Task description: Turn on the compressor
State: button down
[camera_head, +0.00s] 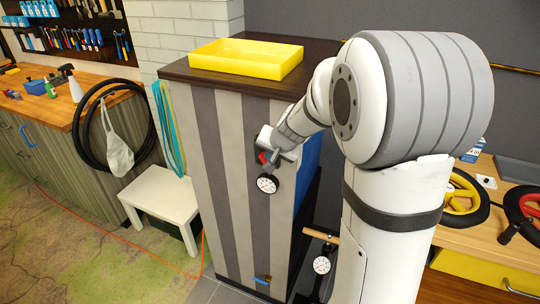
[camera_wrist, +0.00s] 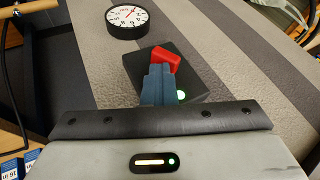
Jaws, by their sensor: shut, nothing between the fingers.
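A red switch (camera_wrist: 166,58) sits on a black box (camera_wrist: 192,70) on the striped side of a cabinet. In the wrist view it is tilted, with a green light (camera_wrist: 181,95) glowing on the box. My gripper (camera_wrist: 158,72) has its blue-grey fingers together and empty, right at the switch; they overlap its lower left part, and I cannot tell whether they touch. In the head view my gripper (camera_head: 274,157) is at the cabinet side, beside the red switch (camera_head: 263,158), and hides part of the box. A round white gauge (camera_head: 267,184) is just below.
A yellow tray (camera_head: 246,57) lies on the dark top of the striped cabinet (camera_head: 232,190). A white stool (camera_head: 160,198) stands to its left, and an orange cable (camera_head: 118,237) runs over the floor. A wooden bench with wheels (camera_head: 466,195) is at the right.

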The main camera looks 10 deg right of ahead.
jog(key=shift+a+f, duration=0.15)
jog(key=shift+a, duration=0.1)
jog(key=shift+r+p, duration=0.6)
jog(key=shift+r, duration=0.25)
jog(key=s+a+r+p, duration=0.1)
jog(key=a+r, duration=0.3)
jog(key=r, duration=0.7)
jog(key=shift+s+r+p, duration=0.25)
jog(key=shift+p, duration=0.05)
